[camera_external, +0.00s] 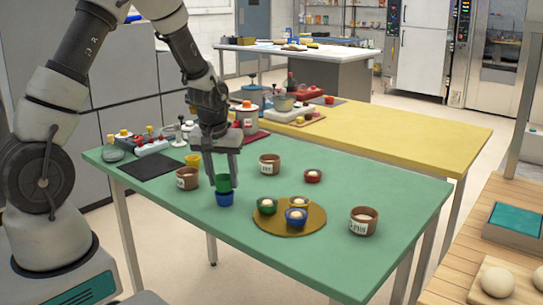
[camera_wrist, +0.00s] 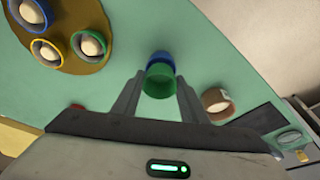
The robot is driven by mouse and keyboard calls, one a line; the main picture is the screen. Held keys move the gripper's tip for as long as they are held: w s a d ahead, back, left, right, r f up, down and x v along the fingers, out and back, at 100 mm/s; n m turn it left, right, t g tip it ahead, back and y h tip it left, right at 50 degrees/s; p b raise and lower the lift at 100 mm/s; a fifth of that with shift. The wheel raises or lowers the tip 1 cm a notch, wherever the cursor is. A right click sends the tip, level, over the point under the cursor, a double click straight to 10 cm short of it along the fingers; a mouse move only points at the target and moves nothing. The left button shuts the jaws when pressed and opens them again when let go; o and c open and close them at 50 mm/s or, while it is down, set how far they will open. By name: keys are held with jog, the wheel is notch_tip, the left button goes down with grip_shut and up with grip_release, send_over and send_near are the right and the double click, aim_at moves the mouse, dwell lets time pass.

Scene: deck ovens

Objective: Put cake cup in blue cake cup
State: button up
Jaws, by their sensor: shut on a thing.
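My gripper (camera_external: 222,181) is shut on a green cake cup (camera_external: 223,184), one finger on each side. The green cup also shows between the fingers in the wrist view (camera_wrist: 160,82). A blue cake cup (camera_external: 224,199) stands on the green table directly below the green cup. In the wrist view the blue cup (camera_wrist: 159,58) shows partly behind the green one. I cannot tell whether the green cup's bottom touches or has entered the blue cup. Another blue cup with pale filling (camera_external: 296,216) stands on the round brown board.
The round brown board (camera_external: 285,230) also holds a green and a yellow filled cup. Brown tubs (camera_external: 187,179) (camera_external: 363,222), a red cup (camera_external: 312,176) and a yellow cup (camera_external: 192,160) stand around. The table's front left is clear.

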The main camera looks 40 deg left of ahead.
jog(key=shift+f+b, duration=0.5)
jog(key=shift+f, duration=0.15)
jog(key=o, duration=1)
jog(key=shift+r, duration=0.15)
